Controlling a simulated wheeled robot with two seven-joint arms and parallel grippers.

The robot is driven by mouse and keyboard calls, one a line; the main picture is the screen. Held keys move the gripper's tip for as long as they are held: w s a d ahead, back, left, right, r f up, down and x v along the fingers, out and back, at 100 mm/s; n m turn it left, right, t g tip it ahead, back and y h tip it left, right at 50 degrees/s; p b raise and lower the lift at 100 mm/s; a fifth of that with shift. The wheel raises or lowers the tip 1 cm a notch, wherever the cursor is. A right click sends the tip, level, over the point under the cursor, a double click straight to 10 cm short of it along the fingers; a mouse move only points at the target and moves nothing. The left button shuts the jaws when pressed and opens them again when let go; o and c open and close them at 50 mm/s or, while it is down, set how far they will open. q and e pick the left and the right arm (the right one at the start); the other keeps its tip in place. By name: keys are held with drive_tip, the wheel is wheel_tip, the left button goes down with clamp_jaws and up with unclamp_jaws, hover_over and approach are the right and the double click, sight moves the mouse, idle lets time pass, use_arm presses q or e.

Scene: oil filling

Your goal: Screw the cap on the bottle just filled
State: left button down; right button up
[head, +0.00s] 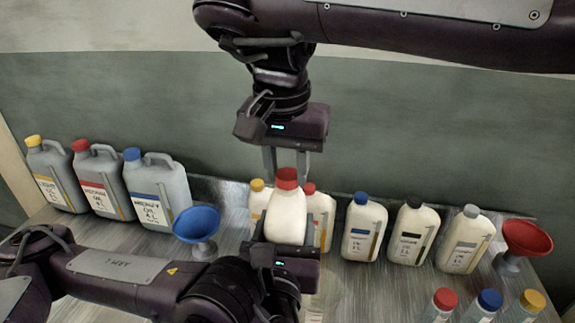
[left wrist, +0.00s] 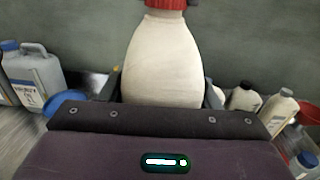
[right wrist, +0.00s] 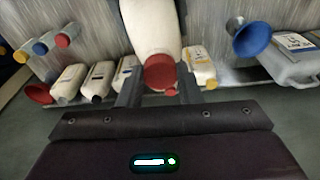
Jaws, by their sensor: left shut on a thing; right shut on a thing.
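A cream bottle (head: 286,217) stands upright in the middle, with a red cap (head: 287,179) on its neck. My left gripper (head: 288,228) is shut around the body of this bottle; in the left wrist view the bottle (left wrist: 162,65) fills the space between the fingers and the cap (left wrist: 166,4) is cut off at the top. My right gripper (head: 287,170) comes down from above and is shut on the red cap. In the right wrist view the cap (right wrist: 160,72) sits between the fingertips at the end of the bottle (right wrist: 152,28). The thread is hidden.
Yellow-capped (head: 258,195) and red-capped (head: 321,217) bottles stand close behind the held bottle. Three grey jugs (head: 100,180) and a blue funnel (head: 197,225) are left. More bottles (head: 411,232), a red funnel (head: 526,238) and small capped containers (head: 487,301) are right.

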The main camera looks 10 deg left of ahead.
drive_tip(key=o, duration=0.9)
wheel_tip(320, 180, up, 4)
drive_tip(key=shift+f, duration=0.1)
drive_tip(key=shift+r, duration=0.4)
